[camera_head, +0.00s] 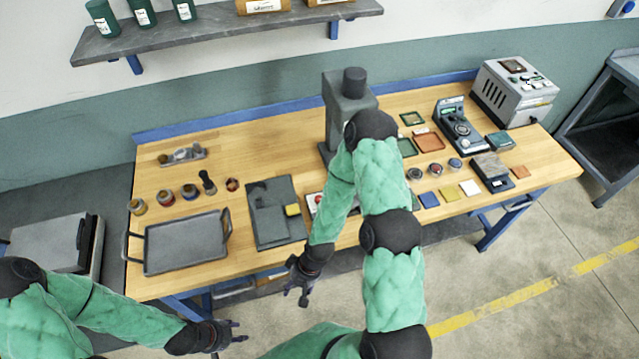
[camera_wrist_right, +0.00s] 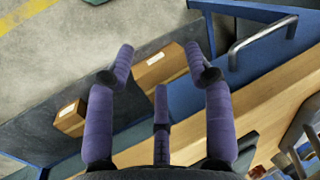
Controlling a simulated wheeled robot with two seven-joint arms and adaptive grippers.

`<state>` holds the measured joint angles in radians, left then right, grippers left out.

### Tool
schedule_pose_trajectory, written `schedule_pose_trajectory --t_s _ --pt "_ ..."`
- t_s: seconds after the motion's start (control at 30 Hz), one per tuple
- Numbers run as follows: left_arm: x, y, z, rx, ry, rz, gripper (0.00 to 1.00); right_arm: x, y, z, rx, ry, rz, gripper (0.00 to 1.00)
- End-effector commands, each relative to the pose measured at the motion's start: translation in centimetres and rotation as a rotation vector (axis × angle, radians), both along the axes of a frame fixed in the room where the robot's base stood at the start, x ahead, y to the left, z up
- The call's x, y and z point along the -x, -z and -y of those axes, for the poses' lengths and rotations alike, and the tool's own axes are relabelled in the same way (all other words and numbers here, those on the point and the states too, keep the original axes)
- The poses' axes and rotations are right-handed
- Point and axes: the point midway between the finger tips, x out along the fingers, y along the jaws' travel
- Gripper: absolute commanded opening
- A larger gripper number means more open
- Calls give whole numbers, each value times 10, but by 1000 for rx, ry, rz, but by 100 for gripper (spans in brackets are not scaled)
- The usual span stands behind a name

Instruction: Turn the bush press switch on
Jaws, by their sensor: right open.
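A dark grey press (camera_head: 345,105) with an upright column stands at the back middle of the workbench, partly hidden behind my right arm. I take it to be the bush press. A small red round part (camera_head: 318,198) shows on a pale plate in front of it, beside my right forearm; I cannot tell if it is the switch. My right gripper (camera_head: 303,284) hangs at the bench's front edge, below the press. In the right wrist view my right gripper (camera_wrist_right: 161,62) is open and empty. My left gripper (camera_head: 236,334) is open and empty, in front of the bench at lower left.
The wooden workbench (camera_head: 285,130) carries a grey tray (camera_head: 186,243), a dark board (camera_head: 277,225), small jars and a grey machine (camera_head: 512,90) at right. In the right wrist view, a metal handle (camera_wrist_right: 262,42) and cardboard boxes (camera_wrist_right: 158,68) lie near the fingers.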

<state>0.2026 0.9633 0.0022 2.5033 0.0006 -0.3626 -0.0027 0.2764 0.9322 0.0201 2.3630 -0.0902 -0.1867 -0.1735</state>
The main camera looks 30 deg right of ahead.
Motion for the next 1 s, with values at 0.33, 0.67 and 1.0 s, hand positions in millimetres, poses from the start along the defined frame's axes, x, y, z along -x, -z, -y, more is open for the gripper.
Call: schedule_pose_trajectory --t_s 0.33,0.67,1.0 --pt "0 -63 0 0 0 -1 40 -45 -69 25 17 -196 78 53" --pt "1 -60 0 0 0 -1 40 -149 -119 110 159 -762 224 53" --pt "0 -60 0 0 0 -1 40 -206 -191 199 322 -1165 208 53"
